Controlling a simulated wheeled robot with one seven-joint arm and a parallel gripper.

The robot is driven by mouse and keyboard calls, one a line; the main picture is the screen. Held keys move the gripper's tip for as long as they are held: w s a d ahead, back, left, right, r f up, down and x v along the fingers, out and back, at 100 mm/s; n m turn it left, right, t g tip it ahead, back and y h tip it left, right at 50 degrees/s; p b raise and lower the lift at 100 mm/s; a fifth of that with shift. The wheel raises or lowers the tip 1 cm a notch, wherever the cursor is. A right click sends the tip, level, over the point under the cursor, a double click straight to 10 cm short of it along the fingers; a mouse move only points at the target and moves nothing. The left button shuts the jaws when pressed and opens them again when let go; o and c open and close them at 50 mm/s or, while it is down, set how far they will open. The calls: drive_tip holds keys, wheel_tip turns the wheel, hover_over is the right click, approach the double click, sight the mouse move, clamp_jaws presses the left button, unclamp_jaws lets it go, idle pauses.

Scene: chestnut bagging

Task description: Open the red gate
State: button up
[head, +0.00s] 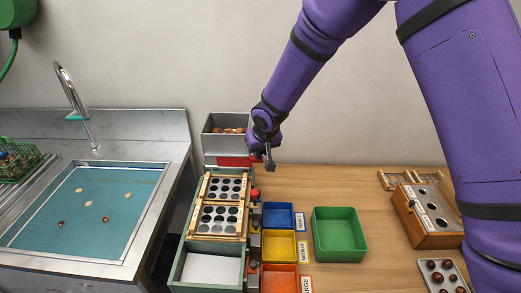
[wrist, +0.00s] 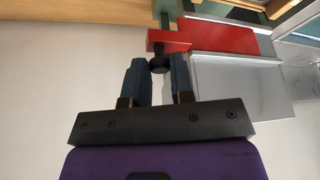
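The red gate (head: 236,161) is a flat red plate at the front foot of the grey hopper (head: 212,146). In the wrist view the red gate (wrist: 225,40) has a black knob (wrist: 158,63) on its near side. In the head view my gripper (head: 269,158) is at the right end of the gate and hides the knob. The gate looks to be across the hopper's outlet.
Brown chestnuts (head: 228,130) lie in the hopper. A wooden sorting tray (head: 221,205) with round holes stands in front of it. Blue (head: 278,228), yellow (head: 279,259) and green (head: 339,255) bins are to the right. A sink (head: 84,215) is at the left.

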clamp_jaws()
drive_tip(key=d, duration=0.5)
drive_tip(key=shift+o, duration=2.3)
unclamp_jaws()
drive_tip(key=shift+r, duration=0.1)
drive_tip(key=v, duration=1)
drive_tip(key=shift+s+r, duration=0.2)
drive_tip(key=shift+r, duration=0.05)
